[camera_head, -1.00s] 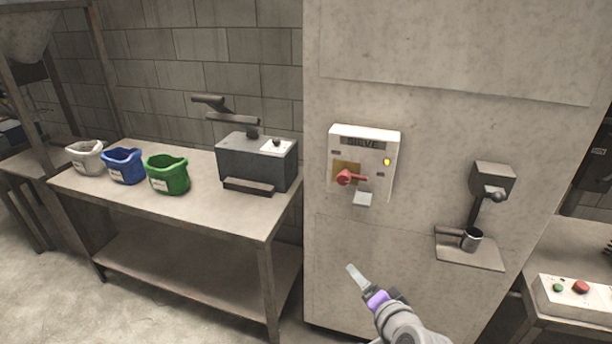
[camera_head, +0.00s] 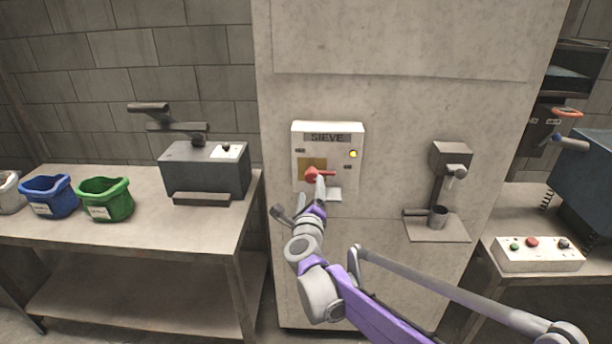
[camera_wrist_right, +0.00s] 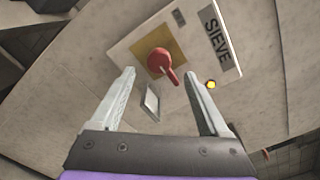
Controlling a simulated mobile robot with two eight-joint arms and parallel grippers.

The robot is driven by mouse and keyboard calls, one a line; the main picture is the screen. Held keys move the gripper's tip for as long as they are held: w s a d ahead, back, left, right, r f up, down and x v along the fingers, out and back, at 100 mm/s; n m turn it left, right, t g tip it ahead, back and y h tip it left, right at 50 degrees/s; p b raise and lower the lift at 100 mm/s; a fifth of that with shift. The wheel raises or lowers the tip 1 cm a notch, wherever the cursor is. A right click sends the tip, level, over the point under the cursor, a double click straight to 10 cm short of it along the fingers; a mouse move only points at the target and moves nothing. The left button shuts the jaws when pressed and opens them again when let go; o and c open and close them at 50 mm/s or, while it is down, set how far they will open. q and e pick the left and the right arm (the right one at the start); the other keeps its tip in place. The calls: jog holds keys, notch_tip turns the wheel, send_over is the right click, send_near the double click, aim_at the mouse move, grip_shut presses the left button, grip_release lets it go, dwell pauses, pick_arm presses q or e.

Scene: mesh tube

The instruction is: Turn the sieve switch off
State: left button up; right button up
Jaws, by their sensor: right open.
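The sieve switch box (camera_head: 341,150) is white, labelled SIEVE, and mounted on a tall concrete-grey column. Its red rotary handle (camera_head: 312,174) sits on a yellow plate, with the lever pointing right in the head view. A yellow lamp (camera_head: 353,154) on the box looks lit. My right gripper (camera_head: 298,196) is just below and in front of the handle. In the right wrist view the gripper (camera_wrist_right: 160,88) is open, and the red handle (camera_wrist_right: 160,62) lies ahead between the two fingers, apart from them. My left gripper is not in view.
A metal bracket with a cup (camera_head: 438,217) stands out from the column to the right. A button panel (camera_head: 540,254) is on the right table.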

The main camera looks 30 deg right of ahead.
aim_at(311, 179)
jog(key=x, duration=0.8)
jog(key=shift+w+a+p, duration=0.1)
jog(key=shift+p, duration=0.25)
grip_shut()
